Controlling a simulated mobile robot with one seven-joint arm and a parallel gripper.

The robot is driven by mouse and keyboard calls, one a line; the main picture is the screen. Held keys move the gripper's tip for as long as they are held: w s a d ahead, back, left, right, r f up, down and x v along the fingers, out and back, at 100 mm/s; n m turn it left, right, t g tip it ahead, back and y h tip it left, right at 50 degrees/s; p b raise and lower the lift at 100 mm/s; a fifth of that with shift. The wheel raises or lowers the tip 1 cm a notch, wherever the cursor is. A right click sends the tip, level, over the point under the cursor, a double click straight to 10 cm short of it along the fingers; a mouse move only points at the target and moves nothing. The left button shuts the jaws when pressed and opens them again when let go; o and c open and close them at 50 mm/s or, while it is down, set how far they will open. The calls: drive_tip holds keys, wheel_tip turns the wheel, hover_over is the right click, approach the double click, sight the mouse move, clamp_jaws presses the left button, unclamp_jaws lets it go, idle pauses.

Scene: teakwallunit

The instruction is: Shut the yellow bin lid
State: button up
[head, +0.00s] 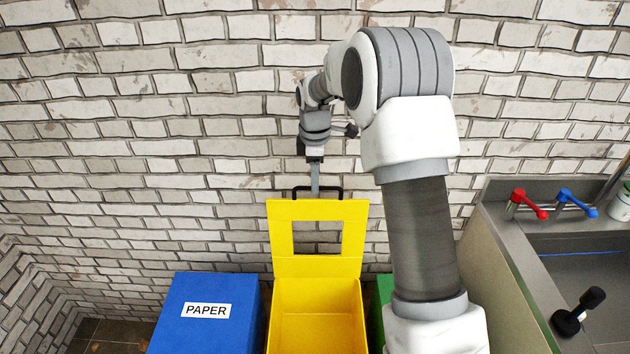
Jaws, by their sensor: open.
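The yellow bin (316,318) stands against the wall with its inside showing. Its yellow lid (350,240) is raised upright at the back, with a square cut-out through which the brick wall shows. A dark bar handle (341,192) sits along the lid's top edge. My gripper (315,188) points down at the handle, and its fingers overlap the handle's middle in the picture. The fingers are seen edge-on. It is open, and I cannot tell whether it touches the handle.
A blue bin labelled PAPER (215,325) stands left of the yellow bin, closed. A green bin (379,310) at the right is mostly behind my arm. A sink counter (500,240) with red and blue taps is at the right. The brick wall is close behind.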

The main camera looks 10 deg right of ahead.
drive_tip(key=shift+f, duration=0.5)
clamp_jaws()
idle(1.2)
